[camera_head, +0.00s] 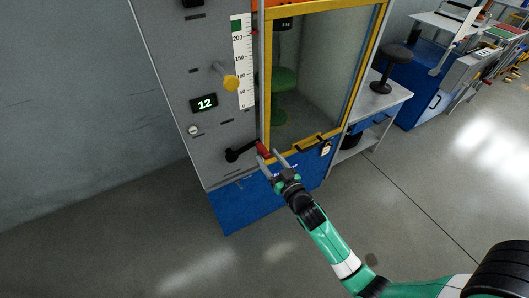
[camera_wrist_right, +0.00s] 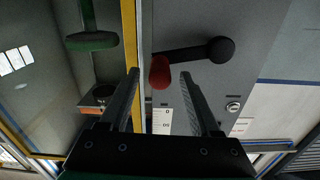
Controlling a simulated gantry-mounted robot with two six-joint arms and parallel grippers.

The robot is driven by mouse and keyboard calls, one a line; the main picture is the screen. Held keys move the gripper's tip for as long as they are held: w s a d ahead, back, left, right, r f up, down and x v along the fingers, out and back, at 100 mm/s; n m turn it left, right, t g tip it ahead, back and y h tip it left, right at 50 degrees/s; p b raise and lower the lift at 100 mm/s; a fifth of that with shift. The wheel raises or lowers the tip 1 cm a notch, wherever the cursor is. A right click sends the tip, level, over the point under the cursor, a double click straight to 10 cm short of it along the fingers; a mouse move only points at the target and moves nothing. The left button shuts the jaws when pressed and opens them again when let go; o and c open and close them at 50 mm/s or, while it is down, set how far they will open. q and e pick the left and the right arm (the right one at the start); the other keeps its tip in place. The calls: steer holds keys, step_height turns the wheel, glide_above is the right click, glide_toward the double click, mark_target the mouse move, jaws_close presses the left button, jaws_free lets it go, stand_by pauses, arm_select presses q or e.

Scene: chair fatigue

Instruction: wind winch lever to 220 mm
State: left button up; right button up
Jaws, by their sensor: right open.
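The winch lever (camera_head: 243,152) is a black crank on the lower front of the grey cabinet panel, with a red knob (camera_head: 263,149) at its right end. My right gripper (camera_head: 268,157) is open at the red knob. In the right wrist view the red knob (camera_wrist_right: 160,72) shows between the two spread fingers (camera_wrist_right: 159,78), with gaps on both sides. The black lever arm (camera_wrist_right: 185,53) runs from it to a round hub (camera_wrist_right: 221,49). My left gripper is out of view.
A yellow knob (camera_head: 231,83) sticks out above the lever. Beside it is a yellow-framed glass door (camera_head: 320,75) with a handle (camera_head: 310,142); a green stool-like part (camera_head: 284,80) stands inside. Floor in front is clear.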

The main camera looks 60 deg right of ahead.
steer(key=shift+x, duration=1.55)
steer(key=shift+c, duration=0.3)
jaws_close()
